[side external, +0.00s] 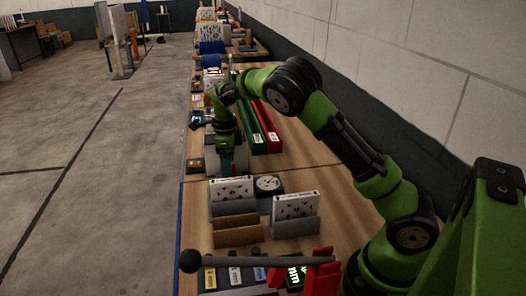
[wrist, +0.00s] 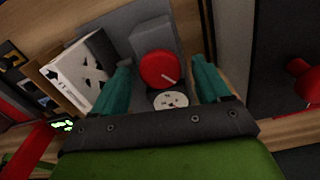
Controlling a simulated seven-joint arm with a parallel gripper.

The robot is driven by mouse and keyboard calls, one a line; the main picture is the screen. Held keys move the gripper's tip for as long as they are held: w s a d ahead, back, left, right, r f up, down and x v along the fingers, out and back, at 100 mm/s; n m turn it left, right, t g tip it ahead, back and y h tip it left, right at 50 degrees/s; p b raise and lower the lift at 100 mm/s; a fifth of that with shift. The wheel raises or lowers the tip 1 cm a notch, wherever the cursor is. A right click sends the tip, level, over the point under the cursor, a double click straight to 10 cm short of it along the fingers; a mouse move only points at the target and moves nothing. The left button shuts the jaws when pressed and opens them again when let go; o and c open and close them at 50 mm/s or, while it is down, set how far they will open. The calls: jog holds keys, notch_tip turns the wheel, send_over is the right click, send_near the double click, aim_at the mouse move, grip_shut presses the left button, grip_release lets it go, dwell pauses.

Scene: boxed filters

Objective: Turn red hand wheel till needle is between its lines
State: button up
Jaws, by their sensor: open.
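The red hand wheel (wrist: 160,69) has a pale line on its face and sits on a grey mount in the wrist view. My gripper (wrist: 161,62) is open, with one teal finger on each side of the wheel; I cannot tell whether either touches it. A small round pale dial (wrist: 170,100) with dark marks shows just below the wheel. In the side view my gripper (side external: 226,166) points down over the bench and the wheel is not distinguishable. A round white-faced gauge (side external: 268,184) stands right of my gripper there. Its needle and lines are too small to read.
Boxed filters stand in grey holders on the bench, one at left (side external: 231,189) and one at right (side external: 296,206). Green (side external: 249,116) and red (side external: 266,120) trays lie behind. A black-knobbed lever (side external: 190,261) with a red frame stands at the front.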

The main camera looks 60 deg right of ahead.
aim_at(234, 166)
notch_tip(234, 166, up, 16)
jog(key=shift+r, duration=0.25)
dwell(0.3)
jog(key=s+a+n+t+y, duration=0.1)
jog(key=s+a+n+t, duration=0.2)
jog(key=s+n, duration=0.9)
jog(key=s+a+n+t+y, duration=0.1)
jog(key=s+a+n+t, duration=0.3)
jog(key=s+a+n, duration=0.4)
jog(key=s+n, duration=0.4)
jog(key=s, duration=0.1)
jog(key=shift+s+a+f+n, duration=0.15)
jog(key=shift+s+f+n, duration=0.05)
jog(key=shift+n, duration=0.2)
